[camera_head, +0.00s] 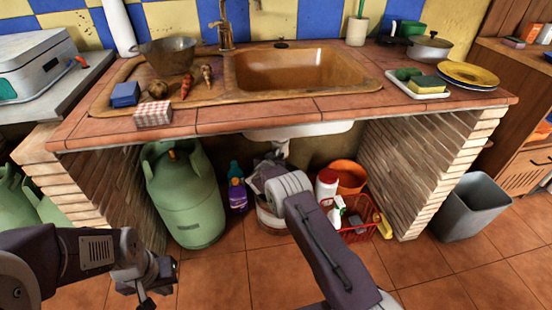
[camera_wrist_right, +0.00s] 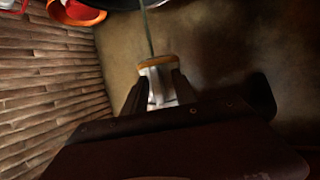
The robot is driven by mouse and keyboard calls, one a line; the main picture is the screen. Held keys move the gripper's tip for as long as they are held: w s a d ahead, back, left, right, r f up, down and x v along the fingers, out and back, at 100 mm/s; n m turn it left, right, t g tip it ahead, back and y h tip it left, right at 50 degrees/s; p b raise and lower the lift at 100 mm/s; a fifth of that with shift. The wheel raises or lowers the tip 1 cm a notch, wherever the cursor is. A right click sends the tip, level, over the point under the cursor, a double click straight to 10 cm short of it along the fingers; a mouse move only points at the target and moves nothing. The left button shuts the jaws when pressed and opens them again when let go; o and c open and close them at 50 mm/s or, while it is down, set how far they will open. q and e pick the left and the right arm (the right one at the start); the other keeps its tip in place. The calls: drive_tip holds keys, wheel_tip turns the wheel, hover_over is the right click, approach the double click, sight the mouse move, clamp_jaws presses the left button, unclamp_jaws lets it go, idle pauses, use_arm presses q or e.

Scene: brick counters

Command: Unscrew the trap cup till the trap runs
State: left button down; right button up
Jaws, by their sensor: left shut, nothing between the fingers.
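The white trap (camera_head: 282,148) hangs below the sink (camera_head: 300,131). In the right wrist view the white trap cup (camera_wrist_right: 158,82) with an orange-yellow ring sits between the fingers of my right gripper (camera_wrist_right: 160,88), which look closed on its sides. A thin pale line, like a stream of water, runs from the ringed end toward a dark rim at the top. In the head view my right arm hides most of the right gripper and cup. A pale bucket (camera_head: 268,219) stands below on the floor. My left gripper (camera_head: 146,298) is shut and empty at lower left.
A green gas cylinder (camera_head: 185,195) and purple bottle (camera_head: 237,195) stand left of the bucket. An orange bucket (camera_head: 347,175) and a red basket (camera_head: 355,229) stand right. Brick walls close both sides, the right one also in the right wrist view (camera_wrist_right: 50,90). The front floor is open.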

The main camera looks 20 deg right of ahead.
drive_tip(key=p+v, duration=0.5)
drive_tip(key=v, duration=0.4)
idle(0.5)
